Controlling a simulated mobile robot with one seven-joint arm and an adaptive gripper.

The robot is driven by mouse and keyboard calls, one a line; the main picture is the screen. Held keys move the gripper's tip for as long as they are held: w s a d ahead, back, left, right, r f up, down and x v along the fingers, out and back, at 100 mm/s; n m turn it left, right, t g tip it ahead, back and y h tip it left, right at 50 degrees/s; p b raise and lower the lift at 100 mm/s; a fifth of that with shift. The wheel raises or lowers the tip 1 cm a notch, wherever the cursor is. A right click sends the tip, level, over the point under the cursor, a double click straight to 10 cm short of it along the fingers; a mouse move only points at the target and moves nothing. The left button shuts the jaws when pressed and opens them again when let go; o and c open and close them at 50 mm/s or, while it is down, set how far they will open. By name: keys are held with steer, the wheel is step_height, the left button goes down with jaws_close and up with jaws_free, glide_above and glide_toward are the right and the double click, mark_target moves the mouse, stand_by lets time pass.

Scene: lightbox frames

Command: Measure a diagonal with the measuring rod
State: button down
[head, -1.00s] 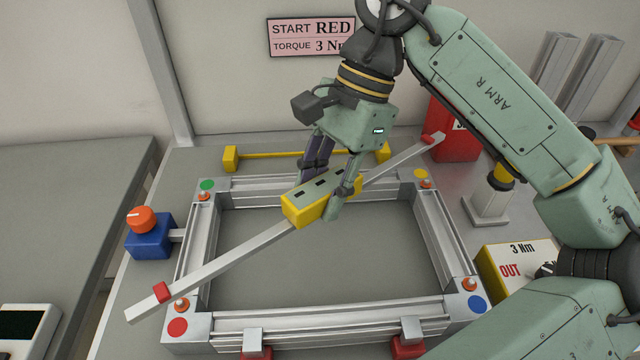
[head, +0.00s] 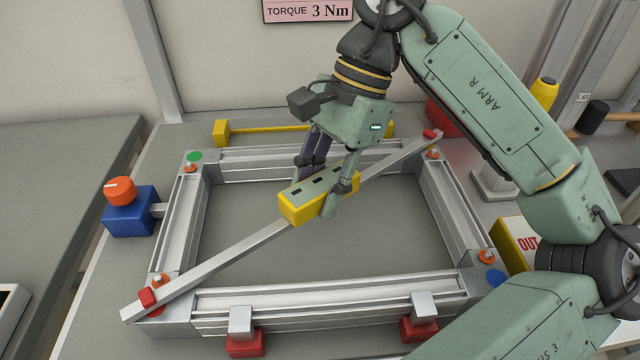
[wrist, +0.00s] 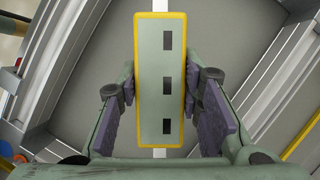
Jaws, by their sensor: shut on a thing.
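The measuring rod (head: 235,257) is a long grey bar with a yellow block-shaped handle (head: 300,207) and a small red piece near each end. My gripper (head: 323,190) is shut on the yellow handle; in the wrist view the handle (wrist: 161,80) stands between the two purple pads. The rod lies diagonally across a rectangular aluminium frame (head: 335,301). Its near end reaches past the corner with the red dot (head: 158,311); its far end is at the back right corner. I cannot tell whether the rod touches the frame.
Red clamps (head: 245,344) hold the frame's front side. A blue block with an orange knob (head: 120,190) stands at the left. A yellow-ended bar (head: 268,127) lies behind the frame. A box marked OUT (head: 520,245) is at the right.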

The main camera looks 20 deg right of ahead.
steer(key=c, duration=1.1)
jaws_free()
steer(key=shift+o, duration=0.2)
steer(key=v, duration=1.2)
steer(key=shift+s, duration=0.15)
